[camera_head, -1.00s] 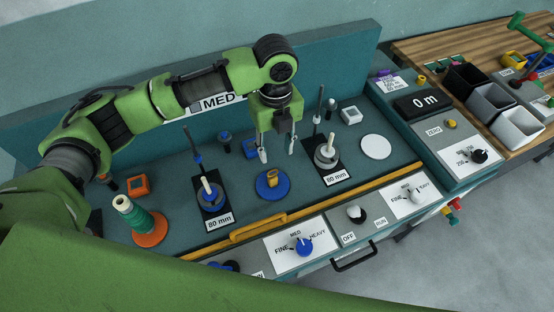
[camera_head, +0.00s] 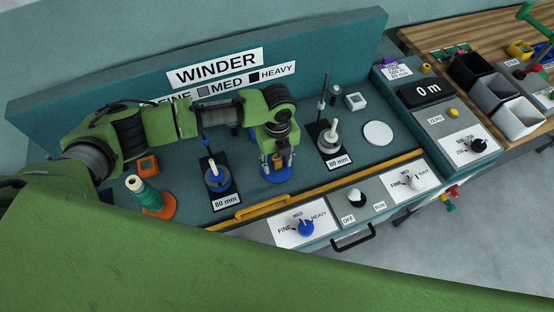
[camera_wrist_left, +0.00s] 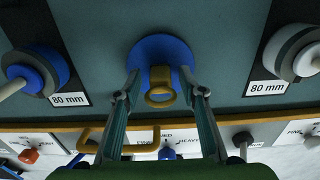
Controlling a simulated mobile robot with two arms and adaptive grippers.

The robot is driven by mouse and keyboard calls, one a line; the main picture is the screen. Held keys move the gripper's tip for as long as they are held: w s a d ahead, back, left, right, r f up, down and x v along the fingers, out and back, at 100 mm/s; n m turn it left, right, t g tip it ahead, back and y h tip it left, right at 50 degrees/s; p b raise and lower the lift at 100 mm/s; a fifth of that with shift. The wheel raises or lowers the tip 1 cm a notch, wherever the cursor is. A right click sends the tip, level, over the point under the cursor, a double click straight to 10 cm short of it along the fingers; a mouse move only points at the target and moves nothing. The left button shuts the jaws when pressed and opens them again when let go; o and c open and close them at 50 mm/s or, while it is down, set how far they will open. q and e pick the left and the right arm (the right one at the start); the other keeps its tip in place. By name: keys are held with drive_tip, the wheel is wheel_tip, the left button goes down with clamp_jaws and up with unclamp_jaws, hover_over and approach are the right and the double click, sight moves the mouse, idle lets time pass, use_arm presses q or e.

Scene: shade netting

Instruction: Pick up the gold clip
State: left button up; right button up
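The gold clip (camera_wrist_left: 160,90) stands on a round blue base (camera_wrist_left: 147,50) in the left wrist view. In the head view the blue base (camera_head: 277,176) sits on the winder deck, with the clip (camera_head: 277,164) partly hidden by my fingers. My left gripper (camera_head: 279,166) is pointed down over the base. In the left wrist view its fingers (camera_wrist_left: 158,82) are apart, one on each side of the clip, with a visible gap on both sides. My right gripper is not in view.
A blue spool post (camera_head: 217,178) stands left of the base, and a white spool post (camera_head: 330,144) stands to its right. A yellow rail (camera_head: 320,184) runs along the front. A green spool (camera_head: 146,194) stands further left.

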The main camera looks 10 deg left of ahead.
use_arm(q)
drive_tip(key=shift+f, duration=0.1)
drive_tip(key=c, duration=1)
